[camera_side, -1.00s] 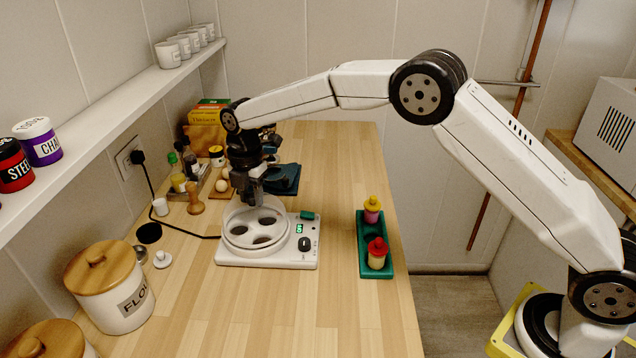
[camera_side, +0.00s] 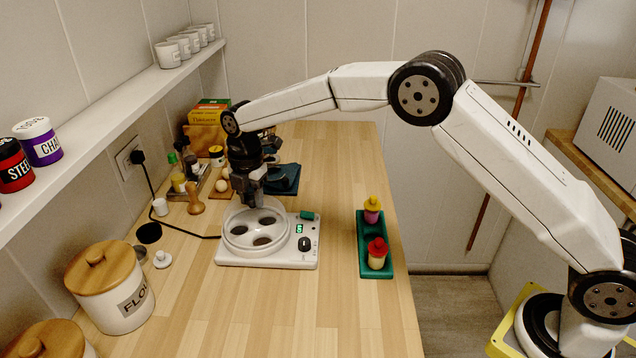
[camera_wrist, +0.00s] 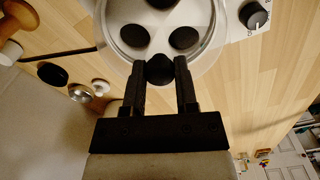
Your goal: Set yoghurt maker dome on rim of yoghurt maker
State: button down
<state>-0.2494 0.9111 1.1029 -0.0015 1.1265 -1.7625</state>
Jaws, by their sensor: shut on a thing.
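The yoghurt maker (camera_side: 268,258) is a white unit on the wooden counter, with a round well of dark holes, a green display and a black dial. In the wrist view its dial panel (camera_wrist: 248,22) is at the upper right. My gripper (camera_side: 256,204) points down over the well; in the wrist view my gripper (camera_wrist: 160,82) is shut on the black knob of the yoghurt maker dome (camera_wrist: 160,70). The dome is clear and hard to see, low over the well. I cannot tell whether its edge touches the rim all round.
A green tray (camera_side: 362,247) with two coloured capped bottles stands to the right. Spice jars, an egg and a wooden pestle (camera_side: 195,198) stand to the left. A flour canister (camera_side: 118,295) is at the front left. The front counter is clear.

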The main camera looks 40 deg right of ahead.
jog(key=shift+f, duration=0.15)
jog(key=shift+c, duration=1.5)
grip_release()
jog(key=shift+o, duration=0.2)
jog(key=shift+o, duration=1.3)
jog(key=shift+r, duration=3.45)
